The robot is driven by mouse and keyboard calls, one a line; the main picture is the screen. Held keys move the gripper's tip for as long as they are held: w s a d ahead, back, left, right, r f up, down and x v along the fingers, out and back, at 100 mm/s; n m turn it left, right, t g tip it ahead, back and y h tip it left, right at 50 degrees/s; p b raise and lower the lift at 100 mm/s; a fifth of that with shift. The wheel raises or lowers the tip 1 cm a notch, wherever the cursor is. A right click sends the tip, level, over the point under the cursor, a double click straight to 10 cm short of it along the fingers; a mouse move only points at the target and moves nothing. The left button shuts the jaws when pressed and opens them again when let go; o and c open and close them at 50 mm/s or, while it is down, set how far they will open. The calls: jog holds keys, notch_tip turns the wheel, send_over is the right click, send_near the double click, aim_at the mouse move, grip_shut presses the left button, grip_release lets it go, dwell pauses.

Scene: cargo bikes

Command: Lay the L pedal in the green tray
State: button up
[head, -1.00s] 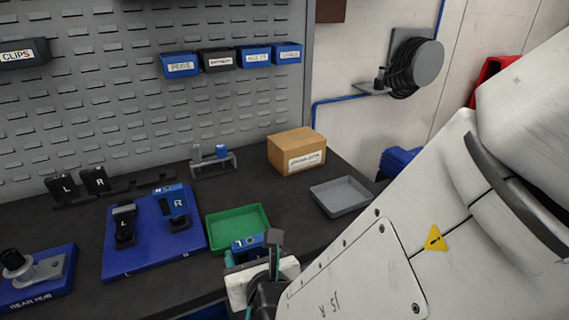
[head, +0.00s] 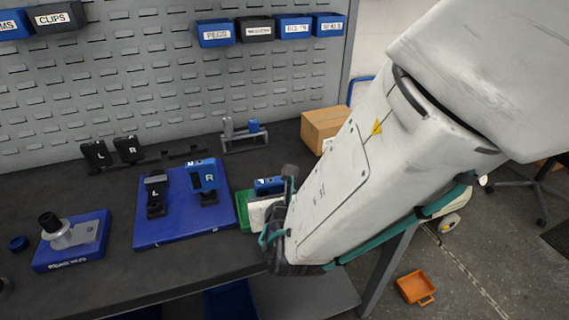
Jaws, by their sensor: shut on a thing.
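The green tray (head: 243,212) lies on the dark bench to the right of the blue board; my arm and gripper hide most of it. My gripper (head: 281,190) is shut on a small blue part with a pale mark, which I take to be the L pedal (head: 266,184). The part shows over the tray area, partly hidden by the gripper. I cannot tell whether it touches the tray. On the blue board (head: 182,225), the L stand (head: 156,198) carries no blue part, and a blue pedal (head: 203,176) sits at the R stand.
Black L and R blocks (head: 112,152) stand on a rack at the back. A rear hub on a blue base (head: 72,241) is at the left. A grey holder (head: 244,137) and a cardboard box (head: 322,125) stand behind the tray. An orange bin (head: 416,287) lies on the floor.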

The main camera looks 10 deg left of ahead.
jog(key=shift+w, duration=0.3)
jog(key=shift+w+a, duration=0.25)
jog(key=shift+a, duration=0.1)
jog(key=f, duration=0.1)
jog(key=w+f, duration=0.1)
jog(key=shift+d+f, duration=0.2)
jog(key=shift+f, duration=0.15)
jog(key=shift+s+a+f, duration=0.1)
jog(key=shift+s+f, duration=0.05)
jog(key=shift+f, duration=0.2)
jog(key=shift+s+a+f, duration=0.15)
jog(key=shift+a, duration=0.1)
jog(key=shift+f, duration=0.15)
jog(key=o, duration=1.1)
jog(key=shift+c, duration=0.2)
